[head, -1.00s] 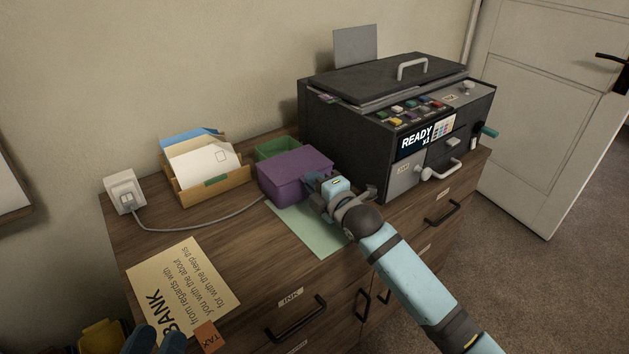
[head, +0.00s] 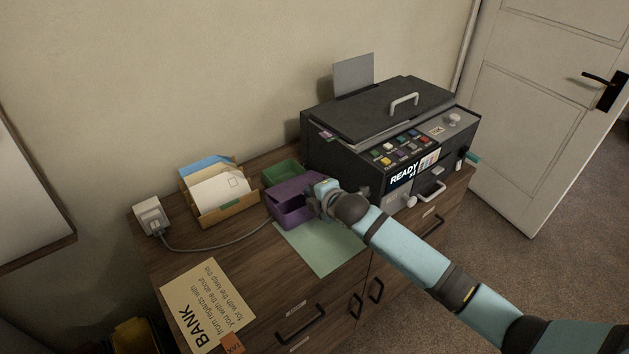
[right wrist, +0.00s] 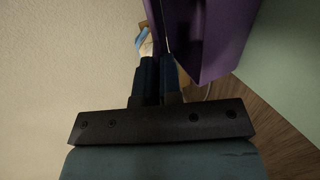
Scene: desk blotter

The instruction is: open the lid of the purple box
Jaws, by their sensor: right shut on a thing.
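The purple box (head: 286,211) stands on the wooden cabinet top, in front of a green box and left of the printer-like machine. My right gripper (head: 318,198) is at the box's right side, shut on the edge of its lid (head: 299,186). The lid appears tilted up at the gripper side, with a dark gap beneath it. In the right wrist view, the two dark fingers (right wrist: 159,76) are close together at a thin purple edge, and a larger purple face (right wrist: 218,40) is beside them. The gripper hides part of the lid's edge. My left gripper is out of view.
The dark machine (head: 348,153) stands close on the right. The green box (head: 283,172) is just behind. A letter holder (head: 228,214) is to the left. A green sheet (head: 322,246) lies flat in front, and a paper (head: 207,300) lies at front left.

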